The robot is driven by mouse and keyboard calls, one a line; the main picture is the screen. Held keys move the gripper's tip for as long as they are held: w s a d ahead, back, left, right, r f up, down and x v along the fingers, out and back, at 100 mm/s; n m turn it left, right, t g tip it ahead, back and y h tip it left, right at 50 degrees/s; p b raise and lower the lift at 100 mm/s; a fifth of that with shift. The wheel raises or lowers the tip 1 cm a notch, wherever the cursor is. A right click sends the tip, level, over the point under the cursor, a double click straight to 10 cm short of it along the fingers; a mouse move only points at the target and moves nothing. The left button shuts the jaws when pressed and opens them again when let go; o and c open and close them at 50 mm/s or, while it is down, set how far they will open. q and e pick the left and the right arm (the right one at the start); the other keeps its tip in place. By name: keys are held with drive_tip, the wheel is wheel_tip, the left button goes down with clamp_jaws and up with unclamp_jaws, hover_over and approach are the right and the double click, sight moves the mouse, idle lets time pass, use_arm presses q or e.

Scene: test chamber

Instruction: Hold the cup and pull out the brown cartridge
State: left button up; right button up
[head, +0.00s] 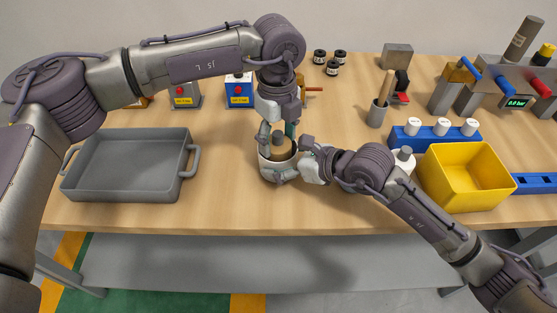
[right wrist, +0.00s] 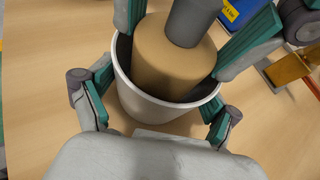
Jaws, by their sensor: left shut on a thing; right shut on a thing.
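The white cup (head: 264,168) stands on the wooden table, near its front middle. The brown cartridge (head: 281,153) is inside it, with a grey knob on top; its upper part shows above the cup rim in the right wrist view (right wrist: 165,62). My left gripper (head: 279,142) comes down from above, shut on the cartridge with a finger on either side. My right gripper (right wrist: 155,112) is shut on the cup from the side, with green pads at both sides of the wall. The cartridge's lower part is hidden in the cup (right wrist: 150,105).
A grey tray (head: 70,185) is at the left and a yellow bin (head: 470,180) at the right. A blue rack (head: 408,135) with white-topped items stands behind the bin. Small dark jars (head: 332,68) are at the back. Bare table lies in front of the cup.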

use_arm(q)
drive_tip(key=shift+r, duration=0.65)
idle(0.5)
drive_tip(key=shift+r, duration=1.2)
drive_tip(key=shift+r, duration=1.5)
use_arm(e)
drive_tip(key=o, duration=0.8)
